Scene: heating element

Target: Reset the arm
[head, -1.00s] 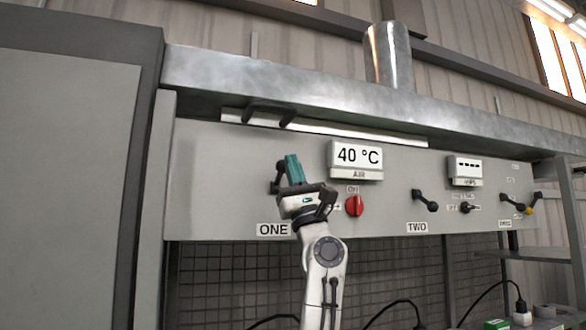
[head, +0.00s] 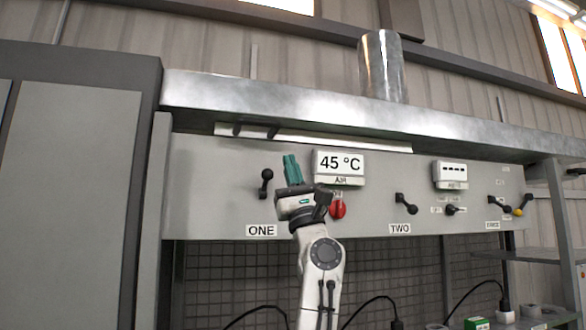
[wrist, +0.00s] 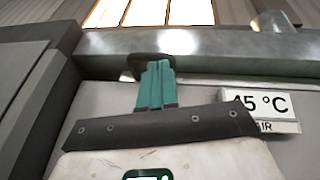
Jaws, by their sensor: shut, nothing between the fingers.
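My gripper (head: 292,168), with teal fingers, is raised in front of the grey control panel (head: 220,190). The fingers are together and empty, and point up. In the head view the gripper is just right of the black lever (head: 266,183) above the label ONE (head: 261,231), apart from it in the picture. The lever stands about upright. The fingers also show in the wrist view (wrist: 157,85), where a dark handle-like part is behind their tips and the lever cannot be seen.
A display (head: 339,163) reads 45 °C, with a red knob (head: 338,209) below it, right of my gripper. Farther right are the lever above TWO (head: 405,204), a second display (head: 450,174) and the third lever (head: 498,204). A metal duct (head: 300,103) runs above the panel.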

